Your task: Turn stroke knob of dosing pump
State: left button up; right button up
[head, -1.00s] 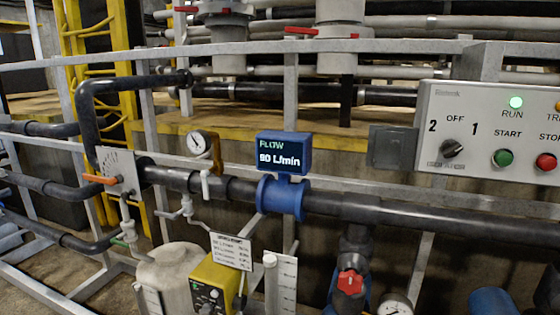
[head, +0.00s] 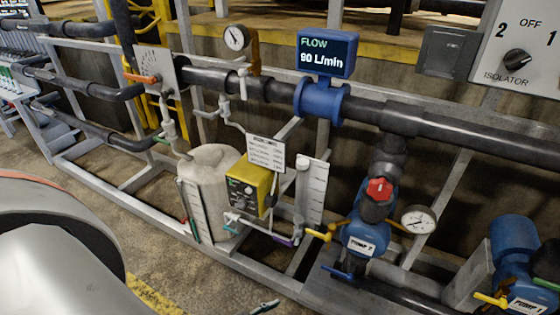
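The dosing pump is a yellow box (head: 250,184) with a dark front panel, mounted beside the pale round tank (head: 207,180) in the middle of the head view. Small knobs sit on its dark panel (head: 243,194), but their markings are too small to read. A white card with lines of text (head: 266,152) stands just above the pump. Neither of my grippers can be made out in the head view.
A blue flow meter (head: 327,55) reads 90 L/min. A clear graduated column (head: 312,190) stands right of the dosing pump. The pump labelled PUMP 2 (head: 366,235), with a red knob and yellow handles, is further right. A grey frame rail (head: 170,225) runs low in front; floor lies before it.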

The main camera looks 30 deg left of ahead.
aim_at(242, 204)
jog(key=u, duration=1.35)
